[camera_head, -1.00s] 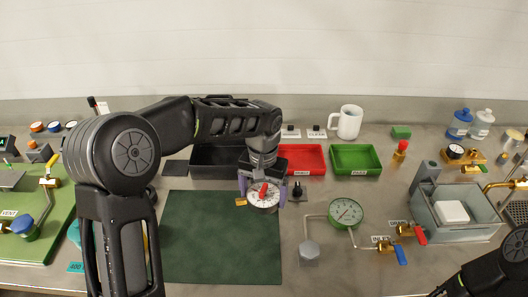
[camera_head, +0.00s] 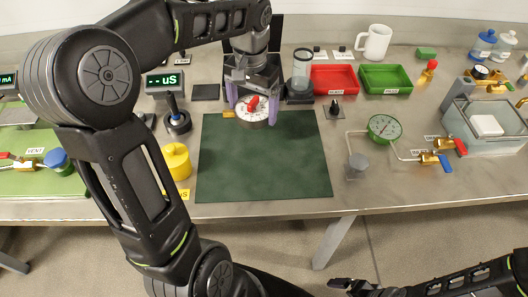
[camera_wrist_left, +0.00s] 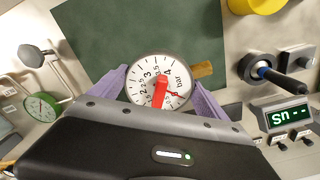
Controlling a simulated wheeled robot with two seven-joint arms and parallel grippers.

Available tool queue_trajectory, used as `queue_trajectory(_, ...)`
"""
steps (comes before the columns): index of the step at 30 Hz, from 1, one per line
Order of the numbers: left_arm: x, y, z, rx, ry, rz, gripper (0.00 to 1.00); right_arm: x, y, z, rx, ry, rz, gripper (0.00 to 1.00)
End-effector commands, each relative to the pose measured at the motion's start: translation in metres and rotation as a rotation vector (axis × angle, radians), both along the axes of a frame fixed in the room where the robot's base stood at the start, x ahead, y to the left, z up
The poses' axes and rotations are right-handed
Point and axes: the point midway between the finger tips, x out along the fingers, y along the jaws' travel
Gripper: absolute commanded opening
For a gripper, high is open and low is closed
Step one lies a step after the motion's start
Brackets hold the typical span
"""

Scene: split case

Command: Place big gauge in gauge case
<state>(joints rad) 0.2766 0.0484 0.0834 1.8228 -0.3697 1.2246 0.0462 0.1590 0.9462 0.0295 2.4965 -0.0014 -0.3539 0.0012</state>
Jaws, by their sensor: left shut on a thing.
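The big gauge (camera_head: 251,117) has a white dial marked "bar", a red part over its middle and a brass stem. My left gripper (camera_head: 255,108) is shut on it, one purple finger on each side. The dial faces up at the rear edge of the dark green mat (camera_head: 262,165); I cannot tell whether it touches. The gauge also shows in the left wrist view (camera_wrist_left: 147,72). A dark upright panel (camera_head: 277,32) stands behind my left gripper, perhaps part of the gauge case; the rest is hidden. My right gripper (camera_head: 345,286) is at the bottom, its jaws unclear.
A red tray (camera_head: 334,79) and a green tray (camera_head: 386,78) stand right of the gripper. A clear cylinder (camera_head: 302,70) is close beside it. A green gauge (camera_head: 384,127) on pipes is right of the mat. A yellow cylinder (camera_head: 176,162) stands left. The mat is bare.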

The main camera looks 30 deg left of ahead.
Motion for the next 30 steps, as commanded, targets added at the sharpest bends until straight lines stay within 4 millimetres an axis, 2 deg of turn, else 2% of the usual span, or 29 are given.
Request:
queue_trajectory(11,0.0,0.0,0.0,0.001,-0.001,-0.016,0.26,0.001,0.0,0.0,0.0,-0.002,0.0,1.0)
queue_trajectory(14,0.0,0.0,-0.008,0.001,0.002,-0.016,0.26,0.001,0.0,0.001,0.0,-0.001,0.001,1.0)
queue_trajectory(22,-0.001,0.0,-0.054,0.0,0.003,-0.016,0.26,0.001,0.0,0.005,0.0,-0.001,0.0,1.0)
queue_trajectory(25,0.0,0.0,-0.061,0.001,0.0,-0.016,0.26,0.0,0.0,0.005,0.0,-0.001,0.0,1.0)
queue_trajectory(30,0.001,0.0,-0.062,0.001,-0.002,-0.016,0.26,0.0,0.0,0.005,-0.001,-0.001,0.0,1.0)
